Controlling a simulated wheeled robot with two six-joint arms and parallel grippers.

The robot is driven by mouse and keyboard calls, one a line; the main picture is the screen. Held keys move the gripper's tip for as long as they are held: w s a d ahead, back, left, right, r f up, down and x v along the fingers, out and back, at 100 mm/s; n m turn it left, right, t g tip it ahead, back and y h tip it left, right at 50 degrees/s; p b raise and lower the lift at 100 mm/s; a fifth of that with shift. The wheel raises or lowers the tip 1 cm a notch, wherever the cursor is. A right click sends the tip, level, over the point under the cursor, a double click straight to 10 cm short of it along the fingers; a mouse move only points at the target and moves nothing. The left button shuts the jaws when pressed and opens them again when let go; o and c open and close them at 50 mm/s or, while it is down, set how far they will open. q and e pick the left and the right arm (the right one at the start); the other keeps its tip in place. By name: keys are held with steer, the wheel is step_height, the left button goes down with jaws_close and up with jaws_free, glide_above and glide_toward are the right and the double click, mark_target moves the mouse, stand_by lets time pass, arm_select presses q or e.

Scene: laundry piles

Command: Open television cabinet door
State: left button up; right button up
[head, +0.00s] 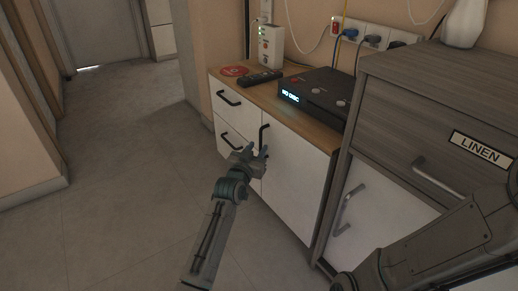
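The television cabinet (296,187) is white with a wooden top. Its right part is a door, shut, with a black vertical handle (263,136) near the door's left edge. My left gripper (259,151) is in front of the cabinet, at the lower end of that handle. Its two fingers are apart and point up toward the handle. I cannot tell whether they touch it or stand around it. My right arm crosses the lower right corner, and its gripper is out of view.
Two drawers with black handles (229,98) sit left of the door. A black disc player (318,92), a remote (261,78) and a white router (271,47) stand on top. A grey cabinet labelled LINEN (390,110) stands close on the right. The floor (125,170) at left is clear.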

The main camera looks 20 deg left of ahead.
arm_select(q)
steer(key=shift+w+d+b, duration=0.1)
steer(key=shift+w+b, duration=0.2)
steer(key=shift+w, duration=0.95)
jaws_close()
